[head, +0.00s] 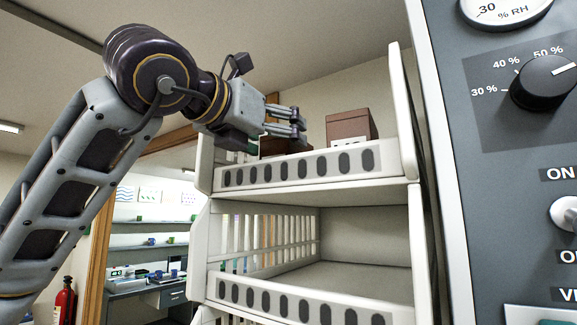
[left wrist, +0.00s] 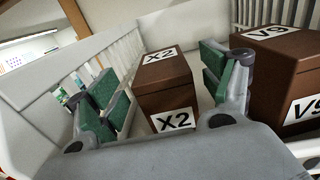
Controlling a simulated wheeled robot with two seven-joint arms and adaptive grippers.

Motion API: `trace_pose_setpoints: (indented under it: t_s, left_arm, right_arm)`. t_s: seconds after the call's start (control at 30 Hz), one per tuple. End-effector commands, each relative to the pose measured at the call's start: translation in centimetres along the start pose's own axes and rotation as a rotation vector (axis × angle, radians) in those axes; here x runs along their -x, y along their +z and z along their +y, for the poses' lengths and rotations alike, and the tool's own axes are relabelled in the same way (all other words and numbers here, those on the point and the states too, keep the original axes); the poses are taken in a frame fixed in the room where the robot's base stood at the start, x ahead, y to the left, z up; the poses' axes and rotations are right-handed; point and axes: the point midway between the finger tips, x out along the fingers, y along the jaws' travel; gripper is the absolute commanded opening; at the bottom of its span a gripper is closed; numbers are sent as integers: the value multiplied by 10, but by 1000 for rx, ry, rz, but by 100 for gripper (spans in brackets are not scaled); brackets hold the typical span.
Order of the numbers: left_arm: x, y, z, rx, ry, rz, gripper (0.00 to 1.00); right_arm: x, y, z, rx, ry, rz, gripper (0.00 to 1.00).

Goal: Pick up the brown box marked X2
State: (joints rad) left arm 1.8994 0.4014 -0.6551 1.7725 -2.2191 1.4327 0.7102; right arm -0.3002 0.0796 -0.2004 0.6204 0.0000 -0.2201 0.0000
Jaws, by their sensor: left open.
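The brown box marked X2 (left wrist: 165,92) stands on the top shelf, with white X2 labels on its top and near side in the left wrist view. In the head view only a dark part of this box (head: 272,148) shows under my gripper, above the shelf's front lip. My left gripper (head: 298,123) reaches over the top shelf from the left. In the left wrist view my left gripper (left wrist: 158,95) is open, with its green-padded fingers on either side of the X2 box. The box is not gripped. My right gripper is not in view.
A second brown box, marked V9 (left wrist: 292,85), stands close to the right finger; it also shows in the head view (head: 348,125). The white shelf rack (head: 300,170) has a raised front lip and slatted sides. A grey control panel (head: 510,150) stands at the right.

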Motion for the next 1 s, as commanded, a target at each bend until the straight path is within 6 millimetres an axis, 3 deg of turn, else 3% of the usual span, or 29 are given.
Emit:
trace_pose_setpoints:
  t_s: [0.37,1.0]
  left_arm:
    - [-4,1,0,0,0,1,80]
    - [-50,3,-1,1,-1,2,80]
  right_arm:
    - [3,0,2,1,2,0,0]
    - [28,-3,2,0,2,0,0]
